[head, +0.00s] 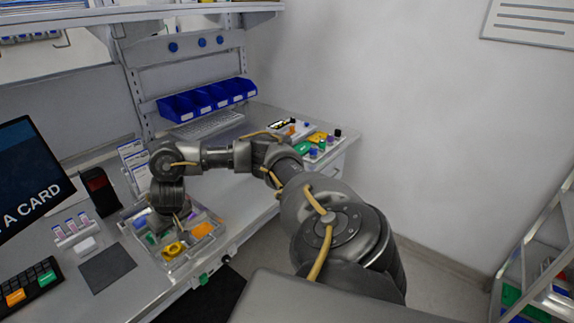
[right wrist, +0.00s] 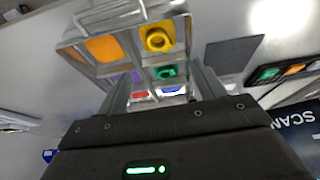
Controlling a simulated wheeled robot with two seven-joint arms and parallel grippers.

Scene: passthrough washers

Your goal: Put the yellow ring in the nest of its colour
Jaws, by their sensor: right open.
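The yellow ring (right wrist: 158,38) shows as a round collar with a dark hole over the yellow nest (right wrist: 179,30) in the right wrist view. It also shows near the front of the clear sorting tray (head: 221,238) in the head view as a yellow ring (head: 174,250). I cannot tell whether it is fully seated. My right gripper (right wrist: 163,84) is open and points down over the tray, with nothing seen between its fingers. In the head view the right gripper (head: 181,216) is above the tray's middle, apart from the ring. My left gripper is not in view.
The tray has orange (right wrist: 104,47), purple (right wrist: 130,77) and green (right wrist: 167,72) nests. A monitor (head: 30,175), a card reader (head: 101,191) and a dark mat (head: 107,269) lie left of it. Blue bins (head: 208,99) stand at the back. A second tray (head: 308,140) is at far right.

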